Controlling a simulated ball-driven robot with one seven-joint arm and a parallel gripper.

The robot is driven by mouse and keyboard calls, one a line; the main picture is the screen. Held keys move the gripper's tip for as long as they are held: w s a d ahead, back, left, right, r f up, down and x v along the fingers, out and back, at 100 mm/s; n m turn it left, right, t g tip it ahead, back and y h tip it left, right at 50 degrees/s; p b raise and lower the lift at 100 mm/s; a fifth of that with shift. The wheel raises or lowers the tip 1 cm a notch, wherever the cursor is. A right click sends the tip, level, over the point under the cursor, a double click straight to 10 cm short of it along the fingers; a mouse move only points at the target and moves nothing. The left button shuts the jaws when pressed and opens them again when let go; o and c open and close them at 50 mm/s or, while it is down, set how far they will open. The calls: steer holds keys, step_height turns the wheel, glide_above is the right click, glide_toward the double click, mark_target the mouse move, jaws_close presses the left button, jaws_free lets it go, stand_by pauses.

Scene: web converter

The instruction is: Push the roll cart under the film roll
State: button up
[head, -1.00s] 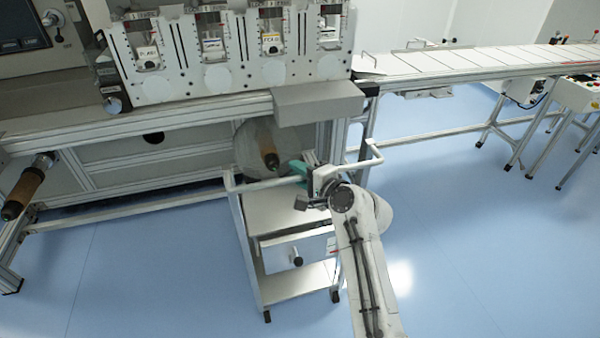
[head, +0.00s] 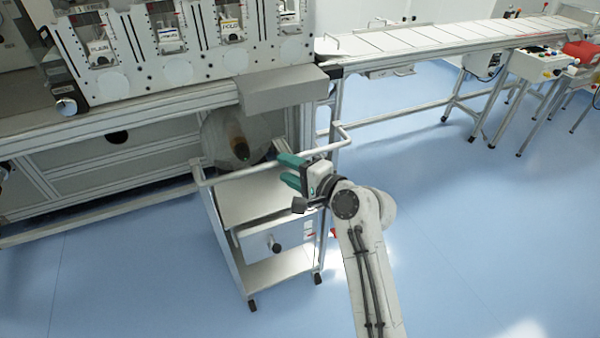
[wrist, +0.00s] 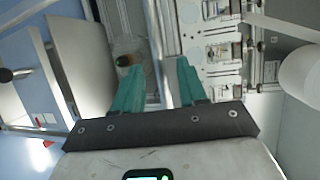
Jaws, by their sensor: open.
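The roll cart (head: 272,273) is a white metal trolley with shelves, a drawer with a dark knob, and a raised handle rail. It stands in front of the machine, below the large translucent film roll (head: 218,140), which has a brown core and sits under the machine's table edge. The film roll's core also shows in the wrist view (wrist: 125,60). My gripper (head: 282,171) has green fingers, spread apart and empty. It is at the cart's handle rail on the right side; I cannot tell whether it touches. The cart's shelf shows at left in the wrist view (wrist: 78,62).
The machine's frame (head: 90,140) runs along the left and back. A long conveyor table (head: 420,45) extends to the right. A control box (head: 540,65) stands at the far right. The blue floor (head: 450,230) is clear on the right and in front.

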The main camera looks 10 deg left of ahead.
steer(key=v, duration=0.3)
steer(key=shift+s+d, duration=0.1)
steer(key=shift+d, duration=0.1)
stand_by(0.3)
steer(key=s+d+f+n+g+h, duration=0.15)
steer(key=s+d+f+h, duration=0.25)
steer(key=s+d+f, duration=0.5)
steer(key=s+d+f+n+g+h, duration=0.1)
steer(key=s+d+f+n+h, duration=0.25)
steer(key=s+d+f, duration=0.65)
steer(key=s+d+n+g+h, duration=0.2)
steer(key=s+d+g+h, duration=0.3)
steer(key=s+d, duration=1.2)
steer(key=s+h, duration=0.1)
steer(key=s, duration=0.3)
steer(key=shift+f+p, duration=0.2)
steer(key=shift+p, duration=0.1)
